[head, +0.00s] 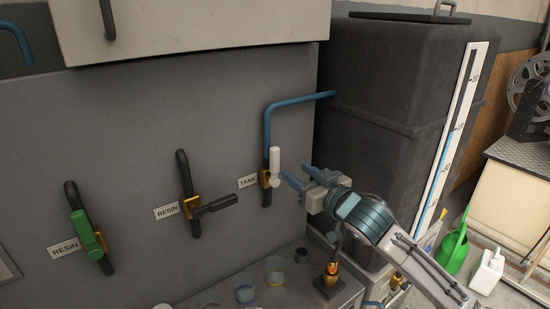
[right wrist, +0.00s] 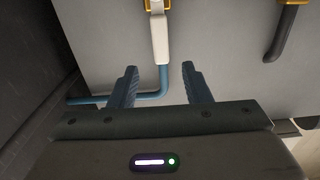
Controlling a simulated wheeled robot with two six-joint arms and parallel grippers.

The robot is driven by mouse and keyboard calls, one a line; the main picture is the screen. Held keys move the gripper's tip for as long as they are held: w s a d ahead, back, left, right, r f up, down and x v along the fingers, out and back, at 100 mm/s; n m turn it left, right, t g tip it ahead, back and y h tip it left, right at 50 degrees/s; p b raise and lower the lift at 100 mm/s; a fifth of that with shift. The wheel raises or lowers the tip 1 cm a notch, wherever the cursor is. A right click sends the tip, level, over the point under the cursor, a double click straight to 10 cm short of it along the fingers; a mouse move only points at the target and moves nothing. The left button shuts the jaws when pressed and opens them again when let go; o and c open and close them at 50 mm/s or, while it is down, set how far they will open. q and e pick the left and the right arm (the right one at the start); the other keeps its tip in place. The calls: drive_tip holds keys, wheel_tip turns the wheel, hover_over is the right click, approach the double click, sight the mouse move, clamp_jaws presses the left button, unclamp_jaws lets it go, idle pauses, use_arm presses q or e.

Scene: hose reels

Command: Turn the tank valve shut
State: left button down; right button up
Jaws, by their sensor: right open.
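The tank valve has a white lever (head: 275,161) on a brass body (head: 264,180), beside a label reading TANK (head: 248,182). The lever stands upright, in line with the blue pipe (head: 267,125) that rises and bends right to the dark tank (head: 400,90). My right gripper (head: 298,176) is open and empty, just right of the lever and apart from it. In the right wrist view the white lever (right wrist: 160,40) lies beyond the gap between the open fingers (right wrist: 160,85). My left gripper is not in view.
Two resin valves are left of the tank valve, one with a black lever (head: 216,206), one with a green lever (head: 88,234). A bench below holds small cups (head: 275,270) and a dark-based brass fitting (head: 331,276). A cabinet (head: 190,30) overhangs above.

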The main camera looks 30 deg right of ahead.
sight(277, 159)
drive_tip(key=w+p, duration=0.1)
drive_tip(key=w, duration=0.2)
drive_tip(key=w+a+p, duration=0.1)
drive_tip(key=w, duration=0.2)
drive_tip(key=w+p, duration=0.1)
drive_tip(key=w, duration=0.2)
drive_tip(key=shift+w+a, duration=0.25)
drive_tip(key=shift+w, duration=0.05)
drive_tip(key=shift+w+f, duration=0.1)
drive_tip(key=shift+w, duration=0.2)
drive_tip(key=shift+c, duration=0.4)
clamp_jaws()
